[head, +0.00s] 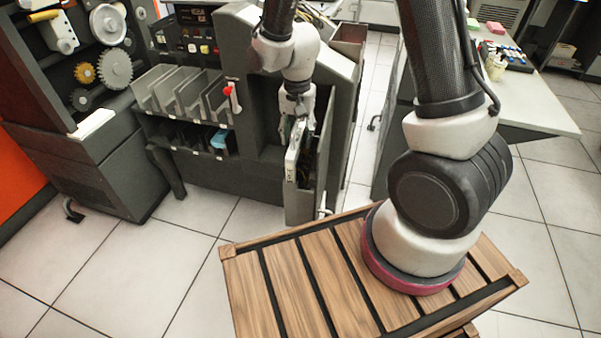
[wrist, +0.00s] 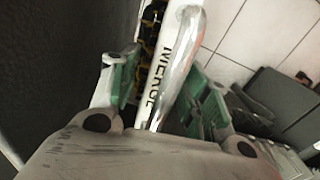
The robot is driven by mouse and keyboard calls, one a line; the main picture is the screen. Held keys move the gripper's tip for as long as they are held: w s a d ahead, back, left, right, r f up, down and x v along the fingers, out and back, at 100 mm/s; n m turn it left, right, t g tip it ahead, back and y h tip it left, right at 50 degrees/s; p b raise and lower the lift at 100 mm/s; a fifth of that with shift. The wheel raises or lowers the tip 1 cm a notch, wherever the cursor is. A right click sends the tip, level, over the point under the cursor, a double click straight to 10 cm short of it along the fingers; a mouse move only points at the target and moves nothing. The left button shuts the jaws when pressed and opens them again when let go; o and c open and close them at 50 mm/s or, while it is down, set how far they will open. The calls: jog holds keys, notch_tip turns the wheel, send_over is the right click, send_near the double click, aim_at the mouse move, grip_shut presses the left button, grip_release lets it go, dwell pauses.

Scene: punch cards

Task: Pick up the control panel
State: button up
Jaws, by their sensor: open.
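The control panel (head: 292,158) is a narrow white upright piece in the open bay at the right end of the grey machine. In the wrist view the panel (wrist: 155,95) shows dark lettering that reads like "MERGE", with a shiny metal bar-like handle (wrist: 186,62) along it. My gripper (head: 297,112) is at the panel's top end, pointing down. In the wrist view its green-padded fingers (wrist: 162,88) are apart, one on each side of the panel and handle. I cannot tell whether either finger touches them. The panel's lower part is partly hidden.
An open grey door (head: 325,150) stands close to the panel's right. Card slots (head: 185,92) and a red-knobbed lever (head: 231,92) are to the left. My base stands on a slatted wooden platform (head: 300,285). A white table (head: 535,100) is at right. Tiled floor is clear at front left.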

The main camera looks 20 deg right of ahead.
jog(key=shift+c, duration=0.2)
grip_shut()
jog(key=shift+r, duration=0.2)
